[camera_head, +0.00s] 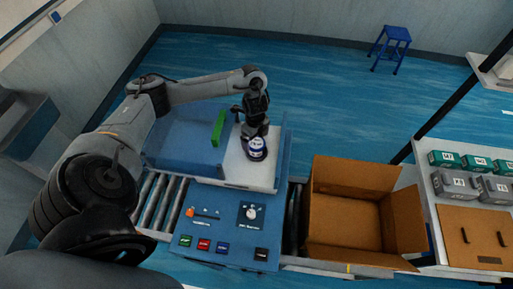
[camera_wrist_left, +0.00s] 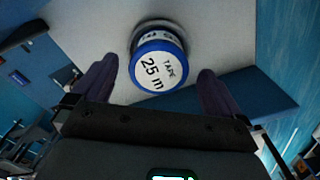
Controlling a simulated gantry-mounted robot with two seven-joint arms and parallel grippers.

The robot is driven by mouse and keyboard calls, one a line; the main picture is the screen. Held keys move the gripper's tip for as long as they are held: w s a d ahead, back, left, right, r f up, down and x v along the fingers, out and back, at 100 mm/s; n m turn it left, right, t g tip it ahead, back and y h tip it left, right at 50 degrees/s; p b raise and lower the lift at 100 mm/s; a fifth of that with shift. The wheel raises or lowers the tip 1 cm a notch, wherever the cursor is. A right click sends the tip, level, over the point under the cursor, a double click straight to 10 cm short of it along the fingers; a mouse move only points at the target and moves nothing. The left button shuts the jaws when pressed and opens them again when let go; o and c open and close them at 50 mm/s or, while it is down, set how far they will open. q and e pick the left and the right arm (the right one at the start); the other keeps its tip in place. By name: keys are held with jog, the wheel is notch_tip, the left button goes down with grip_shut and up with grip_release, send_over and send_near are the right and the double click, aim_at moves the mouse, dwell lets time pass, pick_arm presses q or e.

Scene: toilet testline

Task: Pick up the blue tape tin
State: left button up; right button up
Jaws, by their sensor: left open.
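The blue tape tin (camera_head: 256,151) is a round tin with a blue rim and a white label. It stands on the white plate (camera_head: 238,168) of the blue test machine. In the left wrist view the tin (camera_wrist_left: 160,66) shows the words "TAPE 25 m" on its face. My left gripper (camera_head: 256,135) is right at the tin in the head view. In the left wrist view its two dark fingers (camera_wrist_left: 152,84) are open, one to each side of the tin's lower edge, with visible gaps. The right gripper is not in view.
A green upright bar (camera_head: 218,128) stands beside the plate on the left. The blue control panel (camera_head: 225,228) with buttons and a dial is in front. An open cardboard box (camera_head: 335,254) stands to the right, and a shelf with several boxed items (camera_head: 460,185) is further right.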

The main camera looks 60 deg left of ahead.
aim_at(256, 142)
pick_arm(q)
jog(key=shift+f, duration=0.3)
notch_tip(256, 142, down, 3)
jog(key=shift+d+f+p, duration=0.1)
jog(key=shift+f+p, duration=0.05)
jog(key=shift+p, duration=0.5)
jog(key=shift+f, duration=0.55)
jog(key=shift+c, duration=0.5)
jog(key=c, duration=0.9)
jog(key=shift+c, duration=0.8)
jog(key=shift+r, duration=0.15)
